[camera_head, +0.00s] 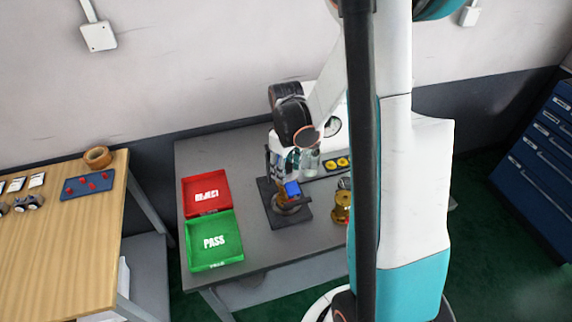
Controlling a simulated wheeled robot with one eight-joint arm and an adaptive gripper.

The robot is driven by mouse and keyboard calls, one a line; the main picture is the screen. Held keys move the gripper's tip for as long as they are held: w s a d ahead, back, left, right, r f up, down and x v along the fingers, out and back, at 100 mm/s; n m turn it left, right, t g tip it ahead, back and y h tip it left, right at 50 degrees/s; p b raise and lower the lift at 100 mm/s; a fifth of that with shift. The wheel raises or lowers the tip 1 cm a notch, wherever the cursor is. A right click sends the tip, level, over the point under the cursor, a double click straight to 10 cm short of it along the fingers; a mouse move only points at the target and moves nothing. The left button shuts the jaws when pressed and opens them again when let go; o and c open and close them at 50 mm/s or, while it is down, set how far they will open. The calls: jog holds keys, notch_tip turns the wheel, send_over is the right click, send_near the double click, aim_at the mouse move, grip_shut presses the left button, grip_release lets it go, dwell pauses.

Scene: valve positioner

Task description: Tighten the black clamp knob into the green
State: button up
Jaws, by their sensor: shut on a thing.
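A dark fixture (286,212) stands on the grey bench, with a blue part (292,189) and a brassy round part in it. My gripper (283,176) points down at the back of this fixture, just behind the blue part. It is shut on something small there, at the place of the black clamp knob. The knob itself is too small and too covered by the gripper to make out. No green zone can be told on the fixture from here.
A red tray (206,211) and a green PASS tray (214,263) lie at the left of the grey bench (255,252). A brass part (342,207) stands right of the fixture, partly behind my arm. A wooden table (60,262) is at far left, blue drawers (535,150) at right.

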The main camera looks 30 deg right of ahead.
jog(key=shift+s+f, duration=0.15)
jog(key=shift+f, duration=0.05)
grip_shut()
jog(key=m+b, duration=0.1)
jog(key=m, duration=0.2)
jog(key=shift+f, duration=0.15)
jog(key=m+b, duration=0.1)
jog(key=m, duration=0.2)
jog(key=shift+m, duration=0.4)
jog(key=shift+c, duration=1.1)
grip_release()
jog(key=m, duration=0.3)
jog(key=shift+w+d+m+b, duration=0.1)
jog(key=shift+w+m+b, duration=0.1)
jog(key=shift+m+b, duration=0.15)
jog(key=o, duration=0.5)
jog(key=shift+w+r+m, duration=0.1)
jog(key=shift+m, duration=0.75)
jog(key=shift+w+r+m, duration=0.1)
jog(key=shift+m, duration=0.7)
jog(key=shift+c, duration=0.2)
jog(key=o, duration=0.7)
jog(key=shift+s, duration=0.1)
jog(key=shift+o, duration=0.2)
jog(key=shift+s, duration=0.1)
